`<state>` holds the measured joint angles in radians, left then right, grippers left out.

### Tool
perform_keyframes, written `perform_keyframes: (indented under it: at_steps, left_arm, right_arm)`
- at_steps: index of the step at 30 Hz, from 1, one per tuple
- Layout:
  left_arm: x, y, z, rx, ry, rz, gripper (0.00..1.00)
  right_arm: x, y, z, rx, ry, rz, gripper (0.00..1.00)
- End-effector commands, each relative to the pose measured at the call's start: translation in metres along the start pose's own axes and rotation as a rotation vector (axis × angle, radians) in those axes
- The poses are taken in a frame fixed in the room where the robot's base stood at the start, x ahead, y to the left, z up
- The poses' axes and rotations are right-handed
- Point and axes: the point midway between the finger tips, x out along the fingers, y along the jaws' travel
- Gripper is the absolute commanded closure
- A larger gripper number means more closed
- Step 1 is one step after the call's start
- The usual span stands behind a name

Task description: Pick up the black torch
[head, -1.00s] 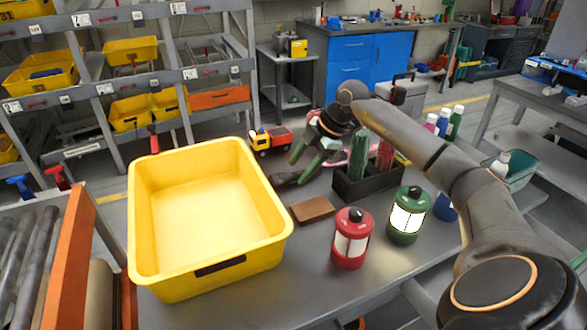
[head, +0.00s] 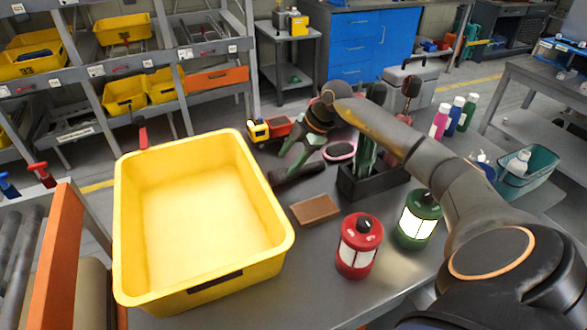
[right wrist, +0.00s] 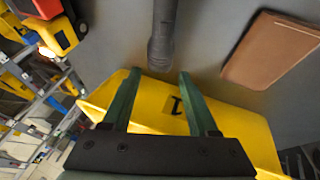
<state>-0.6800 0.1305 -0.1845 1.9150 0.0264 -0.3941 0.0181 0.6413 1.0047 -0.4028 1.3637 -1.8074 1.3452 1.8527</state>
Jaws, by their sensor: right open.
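The black torch (head: 300,172) lies on the grey table between the yellow bin and the dark holder. In the right wrist view the torch (right wrist: 161,35) points down the picture, its head lined up with the gap between my fingers. My right gripper (head: 290,165) is just above the torch in the head view, with green fingers pointing down at it. In the right wrist view the gripper (right wrist: 159,73) has its fingers apart; whether they straddle the torch's head cannot be told. My left gripper is out of view.
The large yellow bin (head: 128,215) stands left of the torch, empty. A brown wallet-like block (head: 315,209), a red lantern (head: 358,247) and a green lantern (head: 418,220) are nearer. A toy truck (head: 268,129), pink oval item (head: 340,151) and dark holder (head: 365,187) surround it.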

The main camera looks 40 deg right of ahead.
Motion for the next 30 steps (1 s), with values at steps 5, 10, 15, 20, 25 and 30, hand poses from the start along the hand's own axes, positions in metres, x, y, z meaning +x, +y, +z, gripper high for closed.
perform_keyframes:
  at_steps: [5,10,15,20,25,30]
  left_arm:
    - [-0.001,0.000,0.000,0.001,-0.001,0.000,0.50]
    - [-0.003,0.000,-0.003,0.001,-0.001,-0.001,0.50]
    - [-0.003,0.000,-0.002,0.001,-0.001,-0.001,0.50]
    - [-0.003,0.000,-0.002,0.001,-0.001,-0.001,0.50]
    - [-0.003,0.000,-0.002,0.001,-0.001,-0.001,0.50]
    - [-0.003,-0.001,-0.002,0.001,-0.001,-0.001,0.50]
  right_arm:
    - [0.013,0.000,0.000,0.000,0.000,-0.001,0.40]
    - [0.037,-0.001,0.001,0.002,0.002,-0.003,0.40]
    - [0.058,0.000,0.002,0.000,0.001,-0.001,0.40]
    - [0.063,0.000,0.003,0.000,-0.002,0.000,0.40]
    - [0.062,0.000,0.003,0.000,-0.002,0.000,0.45]
    - [0.062,0.000,0.003,0.000,-0.002,0.000,0.64]
